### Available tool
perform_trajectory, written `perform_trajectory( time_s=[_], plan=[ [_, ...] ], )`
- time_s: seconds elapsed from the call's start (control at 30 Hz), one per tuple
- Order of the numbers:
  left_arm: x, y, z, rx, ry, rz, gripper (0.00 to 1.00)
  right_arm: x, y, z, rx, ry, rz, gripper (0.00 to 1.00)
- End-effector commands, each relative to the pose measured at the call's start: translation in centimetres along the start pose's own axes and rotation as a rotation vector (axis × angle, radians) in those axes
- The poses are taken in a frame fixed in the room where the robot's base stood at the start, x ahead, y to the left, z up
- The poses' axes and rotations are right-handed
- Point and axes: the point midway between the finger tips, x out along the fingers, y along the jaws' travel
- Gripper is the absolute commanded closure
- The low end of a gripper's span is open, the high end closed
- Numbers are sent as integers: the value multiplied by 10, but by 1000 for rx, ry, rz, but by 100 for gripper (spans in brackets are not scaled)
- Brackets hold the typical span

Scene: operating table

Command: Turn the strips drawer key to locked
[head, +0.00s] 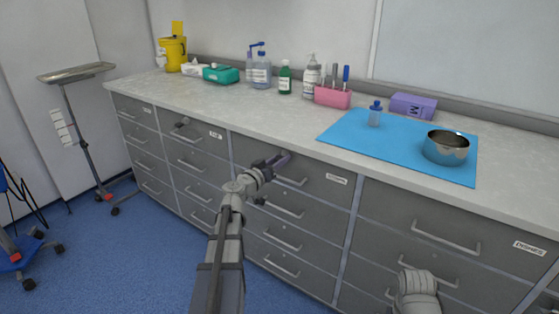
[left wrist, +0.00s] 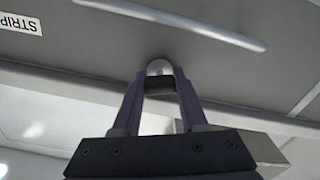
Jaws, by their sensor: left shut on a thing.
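My left gripper (head: 279,160) is at the front of the top drawer in the third column, near its upper edge. In the left wrist view its two fingers (left wrist: 160,95) are shut on the key, a small part with a rounded silver end (left wrist: 159,68) and a dark band. The strips drawer (left wrist: 105,45) shows its label (left wrist: 20,24) upside down there, and the same drawer front shows in the head view (head: 318,190). The gripper hides the key in the head view. Which way the key is turned is hard to tell.
The drawer's bar handle (left wrist: 185,22) lies close to the key. The counter (head: 285,118) above holds bottles, a pink holder (head: 332,97), a blue mat (head: 400,160) and a steel bowl (head: 446,148). My right arm shows at the lower right, its gripper out of sight.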

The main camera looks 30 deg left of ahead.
Motion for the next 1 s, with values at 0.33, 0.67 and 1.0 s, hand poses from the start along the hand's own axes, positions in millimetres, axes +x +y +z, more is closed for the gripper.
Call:
perform_trajectory(
  time_s=[0.33, 0.67, 1.0],
  plan=[
    [0, 0, 0, -329, 0, 0, 100, 0, 0, 0, 0, 0, 0, 100],
    [0, 0, 0, -642, 0, -1, 100, 0, 0, 0, 0, 0, 0, 100],
    [0, 0, 0, -947, 0, -1, 100, 0, 0, 0, 0, 0, 0, 100]
  ],
)
